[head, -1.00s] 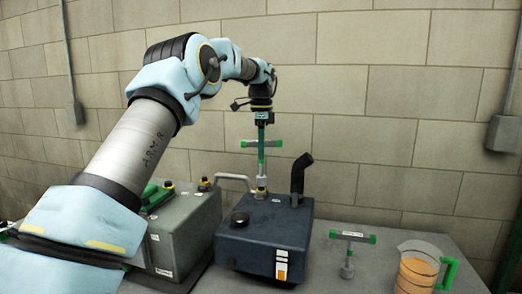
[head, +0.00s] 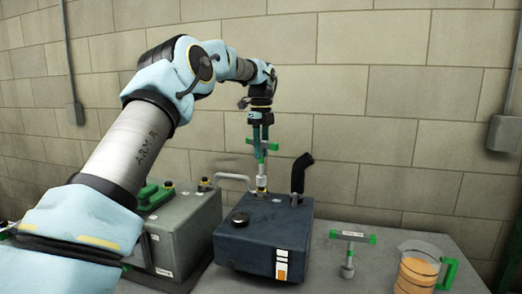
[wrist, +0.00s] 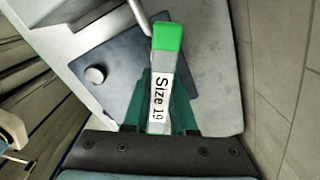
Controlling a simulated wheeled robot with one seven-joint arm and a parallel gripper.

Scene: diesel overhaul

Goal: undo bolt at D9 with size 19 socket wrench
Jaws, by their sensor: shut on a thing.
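The size 19 socket wrench (head: 262,171) is upright, its T-handle in my gripper (head: 261,140) and its socket down at a yellow-ringed bolt (head: 261,192) on top of a dark blue box (head: 262,238). The socket covers most of the bolt; I cannot read a D9 mark there. In the wrist view the wrench's green-ended handle (wrist: 166,42) reads "Size 19". My gripper (wrist: 162,118) is shut on this handle, its teal fingers on either side. The bolt is hidden in the wrist view.
A second T-handled wrench (head: 348,238) stands on the bench at right. Beside it is a jug (head: 416,275) of orange liquid with a green handle. A grey-green box (head: 185,228) is left of the blue box.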

